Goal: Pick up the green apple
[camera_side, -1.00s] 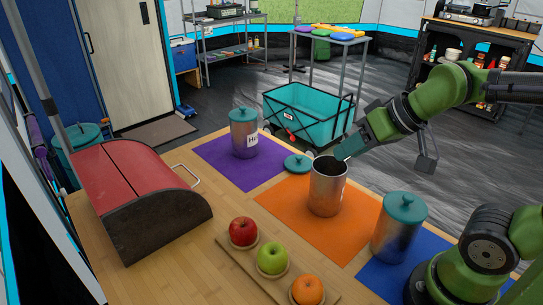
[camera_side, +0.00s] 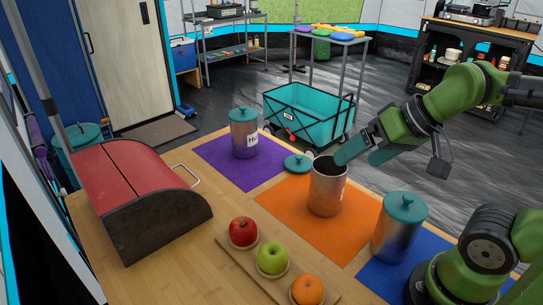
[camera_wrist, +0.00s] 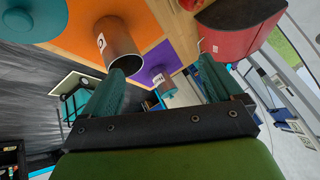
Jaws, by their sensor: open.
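The green apple (camera_side: 271,258) sits in the middle round holder of a wooden board (camera_side: 236,262) near the table's front edge, between a red apple (camera_side: 243,232) and an orange (camera_side: 307,290). It does not show in the wrist view. My gripper (camera_side: 358,158) is above the far side of the table, close to the rim of an open metal canister (camera_side: 328,188), well up and right of the apple in the side view. Its two teal fingers are apart with nothing between them; the wrist view also shows the spread fingers (camera_wrist: 166,70).
A lidded canister (camera_side: 244,138) stands on the purple mat and another (camera_side: 399,228) on the blue mat. A loose teal lid (camera_side: 298,162) lies by the open canister on the orange mat (camera_side: 281,200). A red bread box (camera_side: 145,200) fills the table's left side.

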